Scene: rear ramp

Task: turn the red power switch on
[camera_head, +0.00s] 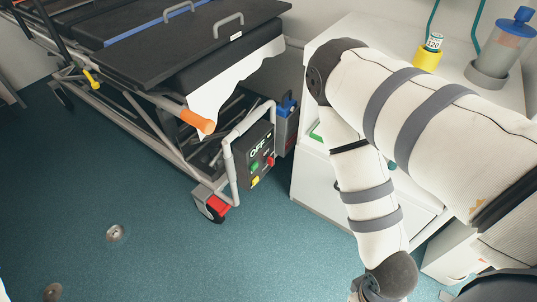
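A dark control box (254,154) with a light "OFF" label hangs at the near end of the wheeled stretcher, inside a grey tube frame. On its face are a small red switch (270,161) at the right, a green button (254,166) at the left and a yellow one (255,181) below. My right arm comes in from the right and bends downward. Its gripper (362,291) is cut off at the bottom edge, well below and right of the box, touching nothing that I can see. Its fingers cannot be made out. My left gripper is not in view.
The stretcher (190,40) has an orange handle (197,121) and a red-marked caster (217,206) near the box. A white cabinet (308,178) stands right of the box, carrying a yellow-based container (428,58) and a blue-capped bottle (507,45).

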